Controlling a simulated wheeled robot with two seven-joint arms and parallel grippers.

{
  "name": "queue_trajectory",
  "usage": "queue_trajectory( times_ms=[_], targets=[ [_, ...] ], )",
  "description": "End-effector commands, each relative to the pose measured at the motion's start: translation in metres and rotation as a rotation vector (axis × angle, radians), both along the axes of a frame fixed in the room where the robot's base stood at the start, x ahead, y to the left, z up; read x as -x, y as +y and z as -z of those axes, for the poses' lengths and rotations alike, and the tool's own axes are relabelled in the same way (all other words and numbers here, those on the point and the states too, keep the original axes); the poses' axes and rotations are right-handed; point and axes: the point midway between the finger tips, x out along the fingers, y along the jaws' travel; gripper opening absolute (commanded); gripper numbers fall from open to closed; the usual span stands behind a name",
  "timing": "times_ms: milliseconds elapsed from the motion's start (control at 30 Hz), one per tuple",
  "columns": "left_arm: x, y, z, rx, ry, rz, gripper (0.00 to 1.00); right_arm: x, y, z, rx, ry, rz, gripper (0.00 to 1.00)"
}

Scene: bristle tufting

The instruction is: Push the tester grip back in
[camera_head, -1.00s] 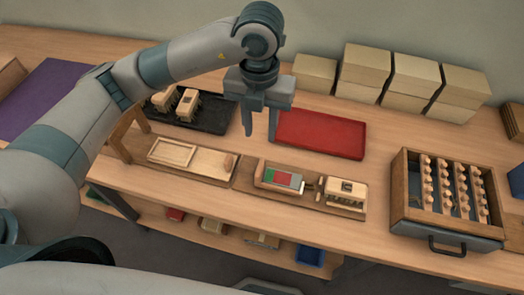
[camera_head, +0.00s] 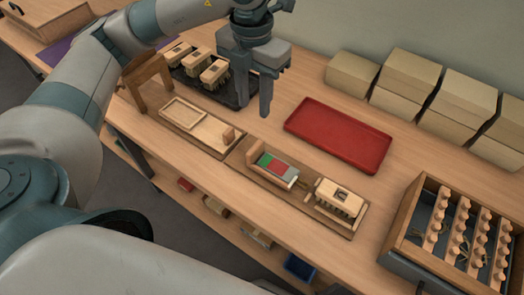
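The tester (camera_head: 254,154) stands on a wooden board near the table's front edge, with a green, red and grey face. A thin small part, perhaps its grip (camera_head: 304,188), sticks out of its right end towards a pale wooden brush block (camera_head: 341,196). It is too small to tell how far out it is. The block sits in a holder on the same board, dark bristles pointing down. My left gripper (camera_head: 251,94) hangs above the table behind the tester, beside the black tray. Its fingers point down, apart and empty. My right gripper is out of view.
A black tray (camera_head: 189,83) with several brush blocks lies behind left. A red tray (camera_head: 340,135) is behind the tester. An assembly board with a shallow wooden frame (camera_head: 182,113) is to its left. A wooden crate (camera_head: 401,228) of pegged bars stands right; pale boxes (camera_head: 404,83) line the back.

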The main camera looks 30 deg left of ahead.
Motion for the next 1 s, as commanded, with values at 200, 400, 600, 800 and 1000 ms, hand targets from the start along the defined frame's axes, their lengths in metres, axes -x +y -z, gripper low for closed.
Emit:
queue_trajectory(
  times_ms=[200,400,600,800,1000],
  targets=[
    [0.000,0.000,0.000,0.000,0.000,0.000,0.33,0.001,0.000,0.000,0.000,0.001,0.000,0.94],
    [0.000,0.000,0.004,0.000,0.001,0.000,0.33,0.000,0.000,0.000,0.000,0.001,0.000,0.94],
    [0.000,-0.001,0.017,0.001,0.003,0.000,0.33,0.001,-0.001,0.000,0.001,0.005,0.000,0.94],
    [0.001,-0.001,0.039,0.000,0.004,0.000,0.33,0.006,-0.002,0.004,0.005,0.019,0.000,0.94],
    [0.001,0.000,0.066,0.000,0.005,-0.001,0.33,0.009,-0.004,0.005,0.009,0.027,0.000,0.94]
  ],
)
